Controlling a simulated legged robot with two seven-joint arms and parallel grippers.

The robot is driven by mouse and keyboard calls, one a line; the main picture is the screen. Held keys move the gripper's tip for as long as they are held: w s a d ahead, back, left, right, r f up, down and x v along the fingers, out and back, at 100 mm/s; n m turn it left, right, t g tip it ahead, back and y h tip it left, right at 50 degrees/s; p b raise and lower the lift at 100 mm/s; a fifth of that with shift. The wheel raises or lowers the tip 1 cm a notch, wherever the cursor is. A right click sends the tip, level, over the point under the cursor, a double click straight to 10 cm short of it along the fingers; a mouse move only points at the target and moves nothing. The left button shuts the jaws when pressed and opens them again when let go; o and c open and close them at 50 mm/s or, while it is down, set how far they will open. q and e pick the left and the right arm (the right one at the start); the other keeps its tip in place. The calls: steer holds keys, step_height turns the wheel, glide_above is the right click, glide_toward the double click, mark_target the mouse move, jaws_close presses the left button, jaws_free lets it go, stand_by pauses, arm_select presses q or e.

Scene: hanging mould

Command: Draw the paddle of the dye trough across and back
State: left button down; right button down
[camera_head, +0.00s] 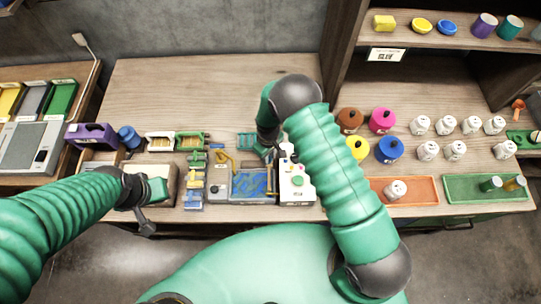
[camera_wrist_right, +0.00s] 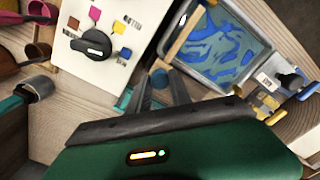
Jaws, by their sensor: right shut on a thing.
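The paddle (camera_wrist_right: 188,40) is a wooden bar along the trough's side nearest the white panel. My right gripper (camera_head: 268,153) is at the trough's far right corner. In the wrist view its fingers (camera_wrist_right: 160,84) are shut on the paddle's small dark bluish handle, mostly hidden between them. My left gripper (camera_head: 147,226) hangs at the table's front left; its jaws are too small to tell.
A white panel (camera_head: 297,187) with a dial and coloured marks stands right beside the trough. A grey device with a yellow handle (camera_head: 218,180) is to its left. Coloured pots (camera_head: 388,149), white jars and an orange tray (camera_head: 418,190) are further right. The back of the table is clear.

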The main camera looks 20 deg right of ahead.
steer(key=a+b, duration=0.1)
steer(key=a, duration=0.1)
steer(key=w+a+b, duration=0.1)
steer(key=a, duration=0.2)
steer(key=w+a+b, duration=0.1)
steer(key=a, duration=0.2)
steer(key=shift+w+a+b, duration=0.2)
steer(key=shift+a+b, duration=0.05)
steer(key=shift+b, duration=0.15)
steer(key=shift+a, duration=0.15)
steer(key=shift+r, duration=0.1)
steer(key=c, duration=1.4)
jaws_free()
steer(key=shift+d, duration=0.3)
steer(key=shift+o, duration=1.2)
steer(key=shift+a, duration=0.4)
step_height(320, 180, up, 16)
steer(key=b, duration=0.4)
steer(key=f, duration=0.5)
steer(key=f+b, duration=0.1)
steer(key=f, duration=0.4)
steer(key=d+f, duration=0.1)
steer(key=f, duration=0.5)
steer(key=shift+f+b, duration=0.1)
steer(key=shift+b, duration=0.2)
